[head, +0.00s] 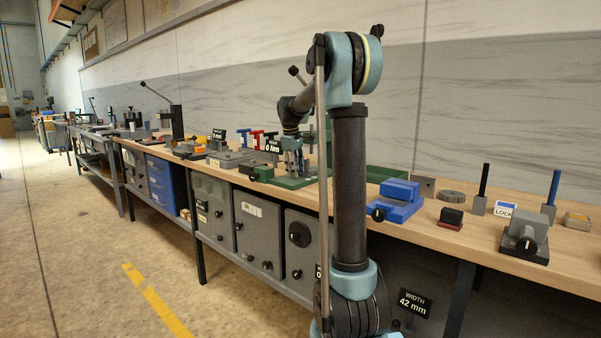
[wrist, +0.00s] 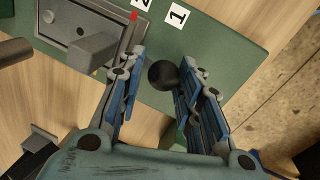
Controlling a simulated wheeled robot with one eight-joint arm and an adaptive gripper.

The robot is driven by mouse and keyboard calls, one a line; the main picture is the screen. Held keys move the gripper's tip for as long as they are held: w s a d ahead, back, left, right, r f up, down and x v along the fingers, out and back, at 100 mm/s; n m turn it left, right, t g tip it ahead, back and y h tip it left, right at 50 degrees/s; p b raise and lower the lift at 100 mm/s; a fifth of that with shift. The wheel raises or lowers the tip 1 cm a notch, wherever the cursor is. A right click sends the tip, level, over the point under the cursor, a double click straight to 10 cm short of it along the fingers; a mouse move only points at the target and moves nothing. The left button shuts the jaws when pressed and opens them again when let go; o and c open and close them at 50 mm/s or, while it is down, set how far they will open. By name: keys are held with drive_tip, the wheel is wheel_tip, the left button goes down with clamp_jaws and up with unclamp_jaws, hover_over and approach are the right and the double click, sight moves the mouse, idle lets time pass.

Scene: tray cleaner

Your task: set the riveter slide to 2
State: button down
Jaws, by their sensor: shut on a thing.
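The riveter has a green base (wrist: 225,35), seen close in the wrist view, with white labels "1" (wrist: 176,14) and "2" (wrist: 144,3). A grey plate (wrist: 65,25) carries a raised grey block (wrist: 92,50) and a red mark (wrist: 134,16) by the labels. A black ball knob (wrist: 163,75) is between the fingers of my gripper (wrist: 160,64), which is shut on it. How the knob joins the slide is hidden. In the head view my gripper (head: 291,160) reaches down at the riveter's green base (head: 296,182); the slide is too small to read there.
The wooden bench (head: 470,240) carries a blue vise-like block (head: 398,205) and a grey clamp (head: 525,238) to the right. Red and blue T-handles (head: 257,139) and a small black sign (head: 272,146) stand close behind my gripper. A dark rod (wrist: 14,52) shows in the wrist view.

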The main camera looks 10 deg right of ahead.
drive_tip(key=shift+d, duration=0.15)
drive_tip(key=c, duration=1.3)
unclamp_jaws()
drive_tip(key=shift+d+f, duration=0.1)
drive_tip(key=r, duration=0.4)
drive_tip(key=s+a+r, duration=0.1)
drive_tip(key=r, duration=0.6)
drive_tip(key=shift+s+a+r, duration=0.25)
drive_tip(key=shift+s+r, duration=0.05)
drive_tip(key=shift+r, duration=0.05)
